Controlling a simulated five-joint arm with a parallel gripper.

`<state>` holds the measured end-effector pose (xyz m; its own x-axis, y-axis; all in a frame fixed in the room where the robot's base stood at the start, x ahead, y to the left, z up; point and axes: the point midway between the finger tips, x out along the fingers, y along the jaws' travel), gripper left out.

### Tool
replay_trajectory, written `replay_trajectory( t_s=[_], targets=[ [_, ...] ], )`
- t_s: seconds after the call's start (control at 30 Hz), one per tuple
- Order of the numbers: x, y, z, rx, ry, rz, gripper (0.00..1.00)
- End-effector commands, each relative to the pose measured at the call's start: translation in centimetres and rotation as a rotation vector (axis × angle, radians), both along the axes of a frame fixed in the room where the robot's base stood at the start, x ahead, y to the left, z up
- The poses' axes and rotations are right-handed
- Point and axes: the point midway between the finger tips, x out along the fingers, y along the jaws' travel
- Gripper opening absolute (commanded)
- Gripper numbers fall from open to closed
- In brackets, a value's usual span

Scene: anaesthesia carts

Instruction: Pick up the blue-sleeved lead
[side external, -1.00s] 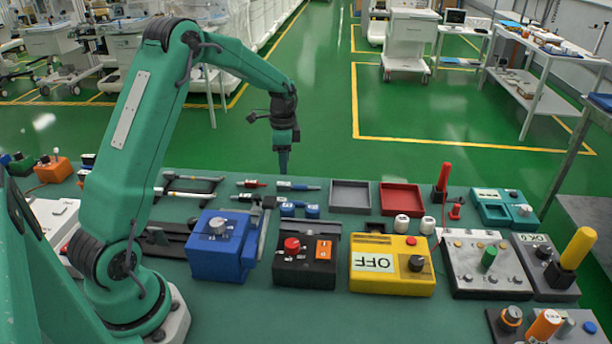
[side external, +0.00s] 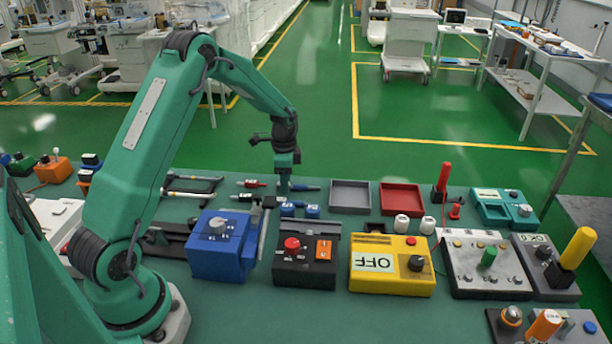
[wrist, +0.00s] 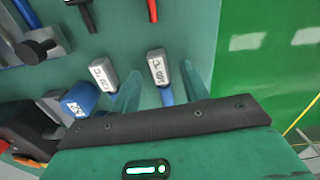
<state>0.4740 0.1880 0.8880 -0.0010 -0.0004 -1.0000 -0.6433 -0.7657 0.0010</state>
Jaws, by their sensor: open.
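The blue-sleeved lead (side external: 307,187) lies at the back of the green bench, partly hidden by my gripper (side external: 284,188). In the wrist view a lead with a grey labelled end (wrist: 156,68) and a blue sleeve lies between the two teal fingers of my gripper (wrist: 162,88). The fingers are apart and nothing is held. The sleeve's lower part is hidden behind my gripper's dark bar. I cannot tell whether the fingertips touch the bench. A second grey labelled end (wrist: 103,75) lies just left of the left finger.
A red-sleeved lead (side external: 252,184) lies to the left. A grey tray (side external: 350,196) and red tray (side external: 401,197) sit to the right. The bench's back edge is near.

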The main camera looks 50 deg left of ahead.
Motion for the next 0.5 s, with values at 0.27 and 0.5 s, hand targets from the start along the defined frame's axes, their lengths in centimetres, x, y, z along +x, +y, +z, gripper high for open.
replay_trajectory(
  t_s=[0.27,0.5],
  targets=[
    [0.01,0.02,-0.15,0.001,-0.001,0.000,0.45],
    [0.02,0.02,-0.12,0.000,-0.001,0.000,0.45]
  ],
)
